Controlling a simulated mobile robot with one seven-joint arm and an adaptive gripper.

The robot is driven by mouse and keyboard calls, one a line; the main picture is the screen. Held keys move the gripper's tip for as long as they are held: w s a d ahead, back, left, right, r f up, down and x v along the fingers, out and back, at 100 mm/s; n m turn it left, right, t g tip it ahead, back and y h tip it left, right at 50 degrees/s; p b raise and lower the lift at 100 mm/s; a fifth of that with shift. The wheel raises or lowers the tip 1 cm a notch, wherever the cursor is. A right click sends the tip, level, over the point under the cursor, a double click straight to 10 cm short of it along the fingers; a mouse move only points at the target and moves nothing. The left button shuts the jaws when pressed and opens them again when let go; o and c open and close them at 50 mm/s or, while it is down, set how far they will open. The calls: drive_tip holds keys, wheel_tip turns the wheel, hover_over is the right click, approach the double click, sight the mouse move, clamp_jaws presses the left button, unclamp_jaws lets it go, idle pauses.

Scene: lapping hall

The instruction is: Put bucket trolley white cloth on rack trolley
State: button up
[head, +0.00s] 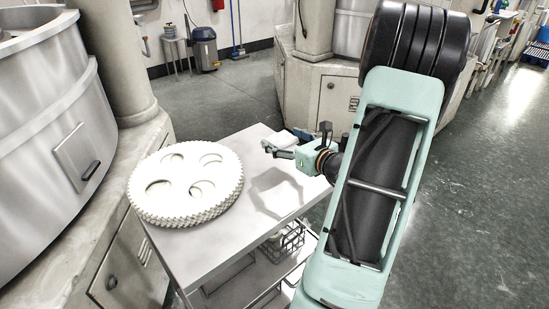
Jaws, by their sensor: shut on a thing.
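The trolley (215,255) in front of me has a pale flat top and a lower shelf; I take it for the rack trolley. My gripper (273,149) is over the far right part of its top and casts a shadow on it. The gripper is shut on a small folded white cloth (281,138), which shows just behind the fingers. The cloth is pale against the pale top, so I cannot tell whether it touches the surface. The gripper partly hides it.
A stack of white toothed discs (186,182) fills the left part of the top. A wire basket (287,241) is on the lower shelf. Large round machines stand left (48,120) and behind (318,85). Bare top lies in front of my gripper; open floor is at right.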

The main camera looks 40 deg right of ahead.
drive_tip(key=b, duration=0.1)
hover_over(275, 161)
drive_tip(key=f, duration=0.5)
drive_tip(key=shift+s+a+f, duration=0.15)
drive_tip(key=shift+s+f, duration=0.05)
drive_tip(key=shift+f, duration=0.1)
wheel_tip(275, 161, down, 3)
drive_tip(key=shift+w+f+b, duration=0.15)
drive_tip(key=shift+b, duration=0.15)
